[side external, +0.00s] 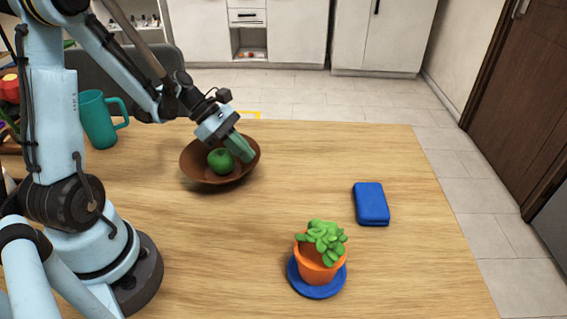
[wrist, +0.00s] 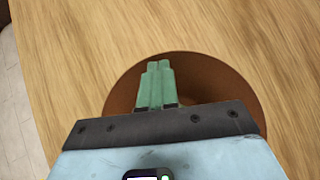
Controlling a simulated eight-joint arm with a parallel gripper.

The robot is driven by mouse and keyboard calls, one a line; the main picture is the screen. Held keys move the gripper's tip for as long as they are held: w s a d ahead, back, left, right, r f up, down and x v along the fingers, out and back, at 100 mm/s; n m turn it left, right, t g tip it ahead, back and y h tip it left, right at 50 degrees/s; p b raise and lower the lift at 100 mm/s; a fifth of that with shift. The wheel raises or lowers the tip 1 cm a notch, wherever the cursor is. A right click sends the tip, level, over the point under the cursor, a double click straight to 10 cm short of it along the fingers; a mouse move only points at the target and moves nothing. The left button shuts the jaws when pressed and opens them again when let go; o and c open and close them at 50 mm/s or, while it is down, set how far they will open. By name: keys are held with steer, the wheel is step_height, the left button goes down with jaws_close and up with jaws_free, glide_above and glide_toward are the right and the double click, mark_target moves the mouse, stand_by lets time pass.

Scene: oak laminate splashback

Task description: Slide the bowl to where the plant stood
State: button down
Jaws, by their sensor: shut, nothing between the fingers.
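The brown bowl (side external: 203,175) stands on the table toward the back left, with a green apple (side external: 221,160) inside it. My gripper (side external: 248,157) is shut and empty, its green fingers reaching down within the bowl's outline near its right side. I cannot tell whether the fingertips touch the bowl. In the wrist view the shut fingers (wrist: 159,68) lie over the bowl (wrist: 216,80), whose lower part my gripper hides. The plant (side external: 323,245) sits in an orange pot (side external: 316,270) on a blue saucer (side external: 318,291) at the front right.
A blue case (side external: 371,203) lies right of the middle, behind the plant. A teal mug (side external: 98,120) stands at the back left, beside my arm. The table (side external: 300,180) is bare between the bowl, the case and the plant. Its right edge lies beyond the case.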

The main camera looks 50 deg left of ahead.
steer(key=shift+d, duration=0.1)
steer(key=w+d, duration=0.3)
steer(key=d, duration=0.3)
steer(key=w+d, duration=0.3)
steer(key=d, duration=0.3)
steer(key=w+d, duration=0.4)
steer(key=d, duration=0.2)
steer(key=shift+d, duration=0.3)
steer(key=v, duration=0.9)
steer(key=s+a+r+m+t+y, duration=0.1)
steer(key=s+a+m+y, duration=0.2)
steer(key=m, duration=0.8)
steer(key=s+a+r+m+t+y, duration=0.1)
steer(key=s+a+m+y, duration=0.2)
steer(key=s+m+y, duration=0.2)
steer(key=s+m, duration=0.3)
steer(key=m, duration=0.4)
steer(key=shift+s+r+m+t, duration=0.2)
steer(key=shift+r+m+t, duration=0.1)
steer(key=shift+r+t, duration=0.1)
steer(key=shift+a, duration=0.1)
